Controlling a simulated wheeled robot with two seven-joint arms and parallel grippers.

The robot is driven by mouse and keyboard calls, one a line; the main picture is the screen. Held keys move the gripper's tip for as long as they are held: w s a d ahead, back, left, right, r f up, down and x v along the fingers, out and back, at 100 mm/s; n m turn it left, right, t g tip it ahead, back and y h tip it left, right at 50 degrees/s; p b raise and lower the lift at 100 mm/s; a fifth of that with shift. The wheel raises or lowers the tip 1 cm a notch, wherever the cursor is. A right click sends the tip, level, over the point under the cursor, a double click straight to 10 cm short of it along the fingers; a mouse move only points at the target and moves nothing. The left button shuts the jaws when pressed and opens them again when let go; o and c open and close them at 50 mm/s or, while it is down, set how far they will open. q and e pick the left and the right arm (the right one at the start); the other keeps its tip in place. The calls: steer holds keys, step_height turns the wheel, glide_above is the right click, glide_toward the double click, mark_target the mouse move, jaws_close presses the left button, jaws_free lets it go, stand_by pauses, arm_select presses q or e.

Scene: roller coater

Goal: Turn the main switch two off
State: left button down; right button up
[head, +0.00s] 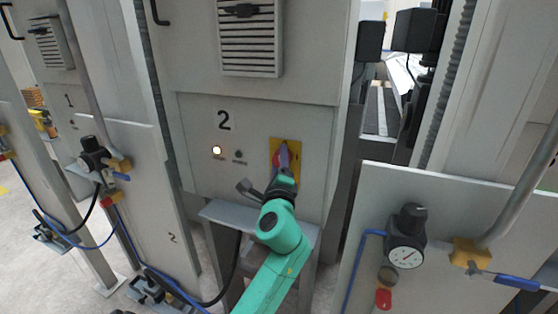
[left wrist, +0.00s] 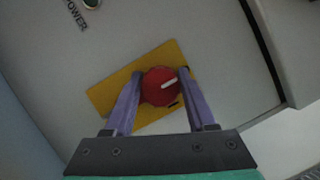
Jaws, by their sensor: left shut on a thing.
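The main switch two is a red rotary knob (left wrist: 156,92) with a white mark, on a yellow plate (left wrist: 107,96). In the head view the yellow plate (head: 295,147) is on the grey panel under the number 2 (head: 224,120). The knob is mostly hidden there by my gripper. My left gripper (head: 281,152) reaches it from below. In the left wrist view the purple fingers of the left gripper (left wrist: 160,77) lie on either side of the knob, shut on it. My right gripper is not in view.
A lit indicator (head: 216,150) and a dark one (head: 238,154) are left of the switch. A grey ledge (head: 225,213) juts out below.

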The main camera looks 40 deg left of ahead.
arm_select(q)
steer(key=shift+f, duration=0.15)
steer(key=shift+c, duration=1.1)
jaws_free()
steer(key=b+v, duration=0.4)
steer(key=v, duration=1)
steer(key=shift+s+d+b, duration=0.15)
steer(key=shift+s+b, duration=0.05)
steer(key=shift+b, duration=0.2)
